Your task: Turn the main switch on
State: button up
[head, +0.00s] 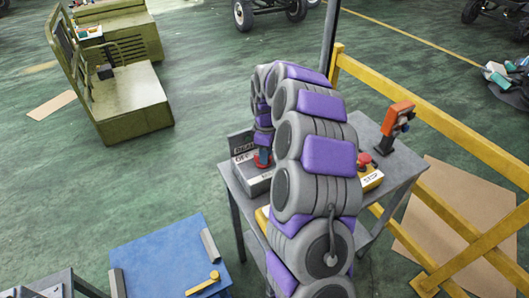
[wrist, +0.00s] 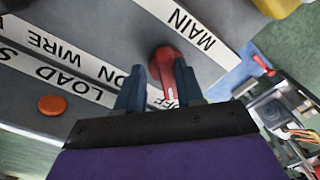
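The main switch is a red rotary knob (wrist: 168,72) with a white line on its grip. It sits on a grey panel (wrist: 75,20) beside white labels reading "MAIN" and partly hidden "OFF". In the wrist view my gripper (wrist: 158,78) points at the knob, with its two blue-grey fingers apart, one on each side of it. I cannot tell whether either finger touches it. In the head view my gripper (head: 264,143) is above the red knob (head: 262,161) on the grey control box (head: 256,185). My arm hides the box's right part.
An orange button (wrist: 51,105) is on the panel. The table (head: 397,170) also bears a yellow box with a red stop button (head: 364,159) and an orange device (head: 398,117). A yellow railing (head: 440,120) stands to the right.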

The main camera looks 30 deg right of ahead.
jog(key=shift+c, duration=0.6)
jog(key=shift+a+r, duration=0.15)
jog(key=shift+c, duration=0.8)
jog(key=shift+w+a, duration=0.1)
jog(key=shift+a, duration=0.55)
grip_shut()
jog(key=shift+d, duration=0.1)
jog(key=shift+d, duration=0.1)
